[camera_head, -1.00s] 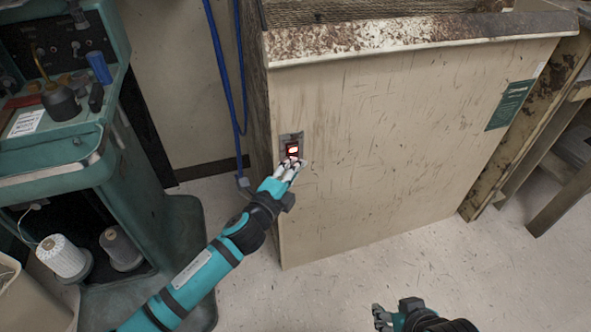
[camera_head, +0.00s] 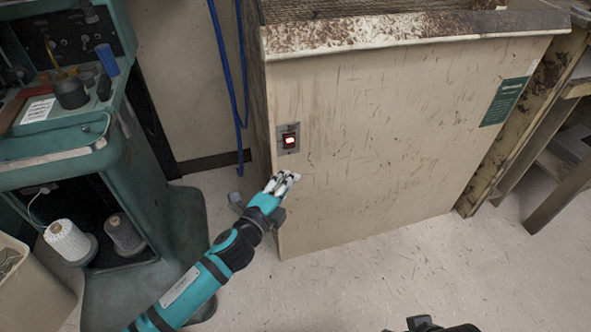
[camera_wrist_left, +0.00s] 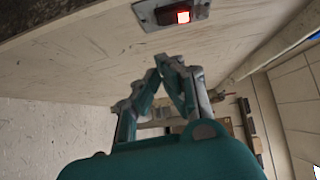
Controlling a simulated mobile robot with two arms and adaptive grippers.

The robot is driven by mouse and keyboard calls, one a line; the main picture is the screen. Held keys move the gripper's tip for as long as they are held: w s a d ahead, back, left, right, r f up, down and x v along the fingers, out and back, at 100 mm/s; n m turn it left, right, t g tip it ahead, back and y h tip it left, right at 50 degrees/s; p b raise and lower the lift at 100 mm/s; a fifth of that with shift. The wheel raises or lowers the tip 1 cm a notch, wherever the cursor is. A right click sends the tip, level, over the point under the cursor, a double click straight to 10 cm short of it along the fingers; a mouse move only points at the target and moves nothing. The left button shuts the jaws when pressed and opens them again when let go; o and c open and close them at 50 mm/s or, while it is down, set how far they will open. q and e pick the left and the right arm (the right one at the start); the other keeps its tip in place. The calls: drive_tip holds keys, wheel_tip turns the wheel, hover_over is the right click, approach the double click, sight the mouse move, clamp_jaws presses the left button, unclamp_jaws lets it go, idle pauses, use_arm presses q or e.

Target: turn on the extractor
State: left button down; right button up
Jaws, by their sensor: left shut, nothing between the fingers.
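The extractor (camera_head: 400,130) is a large beige, scuffed cabinet with a rusty top edge, in the middle of the head view. Its switch (camera_head: 289,140) sits on a small grey plate near the left edge of the front panel and glows red and white. The lit switch also shows at the top of the left wrist view (camera_wrist_left: 183,17). My left gripper (camera_head: 287,178) is shut and empty, below the switch and apart from it. Its closed fingers (camera_wrist_left: 168,62) point up towards the panel in the wrist view. Only a dark part of my right arm shows at the bottom edge; its fingers are hidden.
A green stitching machine (camera_head: 70,170) with thread spools (camera_head: 68,241) stands at the left. Blue cables (camera_head: 228,90) hang beside the extractor's left side. A wooden bench frame (camera_head: 560,150) stands at the right. The floor (camera_head: 400,270) in front is clear.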

use_arm(q)
drive_tip(key=v, duration=0.6)
drive_tip(key=shift+f, duration=0.3)
